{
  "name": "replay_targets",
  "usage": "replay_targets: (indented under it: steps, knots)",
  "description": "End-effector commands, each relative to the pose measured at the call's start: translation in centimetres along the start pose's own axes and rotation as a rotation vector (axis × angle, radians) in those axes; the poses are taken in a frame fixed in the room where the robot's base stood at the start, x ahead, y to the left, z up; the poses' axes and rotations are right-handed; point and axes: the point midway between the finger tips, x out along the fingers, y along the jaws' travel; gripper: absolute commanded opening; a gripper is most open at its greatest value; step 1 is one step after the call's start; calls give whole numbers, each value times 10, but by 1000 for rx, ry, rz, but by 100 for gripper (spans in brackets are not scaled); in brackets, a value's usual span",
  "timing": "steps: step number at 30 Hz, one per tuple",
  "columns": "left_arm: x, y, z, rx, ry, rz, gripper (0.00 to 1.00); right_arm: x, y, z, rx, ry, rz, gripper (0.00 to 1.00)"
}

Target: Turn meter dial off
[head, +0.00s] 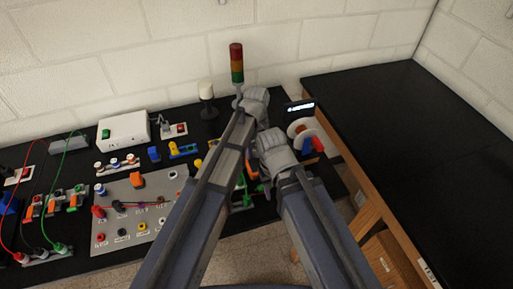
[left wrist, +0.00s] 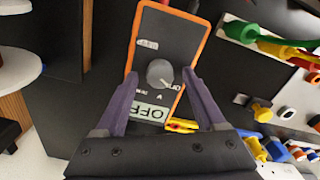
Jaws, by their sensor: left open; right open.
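The meter shows in the left wrist view as a dark panel (left wrist: 180,45) with an orange rim. Its round grey dial (left wrist: 160,72) sits near the middle, and a pale display (left wrist: 150,112) reads OFF. My left gripper (left wrist: 159,76) is open, with one purple finger on each side of the dial. I cannot tell whether either finger touches it. In the head view my arms cover most of the meter and the left fingers. My right arm ends beside the left one there, and its gripper is hidden.
A signal tower (head: 237,62) stands behind my arms. A grey panel (head: 150,190) with knobs and a white box (head: 124,131) lie left. The black bench at the far right (head: 420,140) is bare.

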Motion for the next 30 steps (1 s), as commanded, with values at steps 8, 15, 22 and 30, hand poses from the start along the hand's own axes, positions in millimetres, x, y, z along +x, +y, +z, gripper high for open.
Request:
replay_targets:
  steps: [8, 15, 22, 30]
  knots:
    - [-6, 0, 0, 0, 0, 0, 72, -6, 1, 0, 0, 0, 0, 50]
    - [-30, 0, 0, 0, 0, 0, 72, -29, 3, 2, -1, 0, 0, 50]
    - [-61, 0, 0, 0, 0, 0, 72, -60, 6, 4, -2, 0, 0, 50]
    - [-79, 0, 0, 0, 0, 0, 72, -79, 7, 5, 2, 0, -1, 50]
